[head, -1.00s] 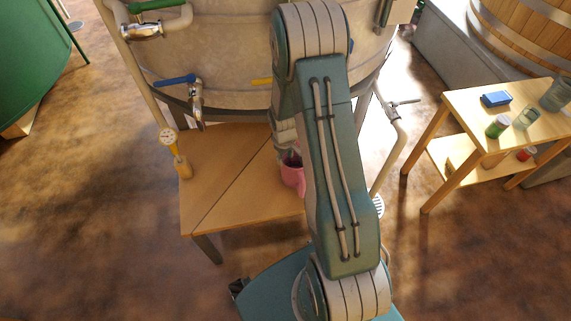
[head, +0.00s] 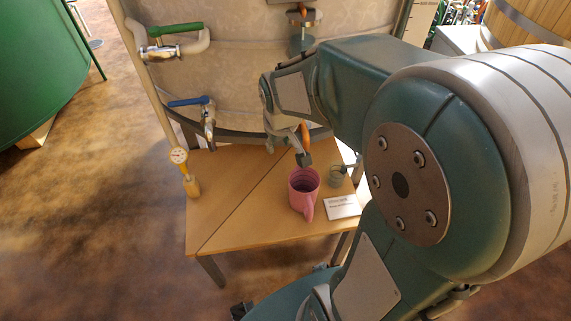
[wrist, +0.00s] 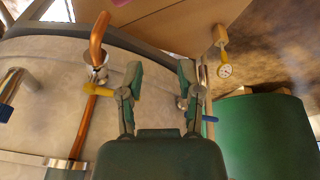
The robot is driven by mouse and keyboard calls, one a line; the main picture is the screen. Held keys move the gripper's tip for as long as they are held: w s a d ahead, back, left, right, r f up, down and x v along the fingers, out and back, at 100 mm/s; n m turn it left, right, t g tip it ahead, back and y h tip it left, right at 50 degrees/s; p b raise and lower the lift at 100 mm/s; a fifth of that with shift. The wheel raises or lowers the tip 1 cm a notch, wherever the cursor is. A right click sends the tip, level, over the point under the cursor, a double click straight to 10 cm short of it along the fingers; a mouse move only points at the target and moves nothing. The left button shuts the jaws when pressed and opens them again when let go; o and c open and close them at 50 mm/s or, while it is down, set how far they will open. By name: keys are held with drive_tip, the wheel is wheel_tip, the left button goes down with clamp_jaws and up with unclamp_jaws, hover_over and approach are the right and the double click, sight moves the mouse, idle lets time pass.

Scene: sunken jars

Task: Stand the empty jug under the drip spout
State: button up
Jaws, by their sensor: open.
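A pink jug (head: 304,192) with a handle stands upright on the wooden table (head: 230,215). I see no contents in it, though its bottom is hidden. A copper spout (head: 304,131) comes down from the vat above the jug; I cannot tell whether they line up exactly. In the wrist view the curved copper spout (wrist: 98,32) is left of my gripper (wrist: 160,74), next to a yellow tap handle (wrist: 98,89). My gripper is open and empty between its fingers. In the head view my gripper (head: 287,152) hangs just above the jug, near the spout.
A small glass (head: 337,176) and a white card (head: 342,207) are right of the jug. A gauge (head: 180,157) stands at the table's left edge. Blue-handled (head: 190,102) and green-handled (head: 162,30) taps project from the vat (head: 240,60). The table's left half is clear.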

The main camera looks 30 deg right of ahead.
drive_tip(key=s+a+r+m+t, duration=0.1)
drive_tip(key=s+a+r, duration=0.4)
drive_tip(key=s+r, duration=0.5)
drive_tip(key=s+t, duration=0.1)
drive_tip(key=s, duration=0.3)
drive_tip(key=shift+a+r+t+y, duration=0.15)
drive_tip(key=shift+r+t+y, duration=0.15)
idle(0.5)
